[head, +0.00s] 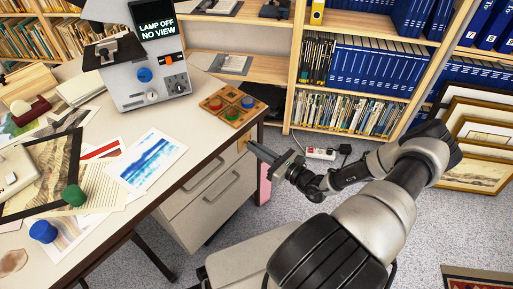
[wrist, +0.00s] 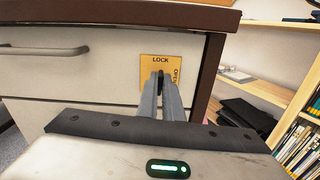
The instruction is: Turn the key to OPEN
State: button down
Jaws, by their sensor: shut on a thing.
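In the head view my gripper (head: 262,154) reaches the desk's right end.
The drawer (wrist: 80,62) looks closed. The desk's top edge (wrist: 130,14) overhangs just above the plate, and a dark desk leg (wrist: 208,75) stands to its right. Bookshelves (head: 360,75) stand behind. A power strip (head: 320,153) lies on the floor beyond my gripper.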

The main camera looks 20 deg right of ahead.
jog(key=m, duration=0.8)
jog(key=m+p, duration=0.1)
jog(key=m, duration=0.7)
jog(key=shift+w+d+f+m, duration=0.1)
jog(key=shift+w+m, duration=0.05)
jog(key=shift+m, duration=0.25)
dwell(0.4)
jog(key=c, duration=1.9)
grip_release()
jog(key=shift+p, duration=0.3)
jog(key=p+v, duration=0.1)
jog(key=v, duration=1.6)
jog(key=shift+s+p, duration=0.25)
jog(key=shift+p, duration=0.15)
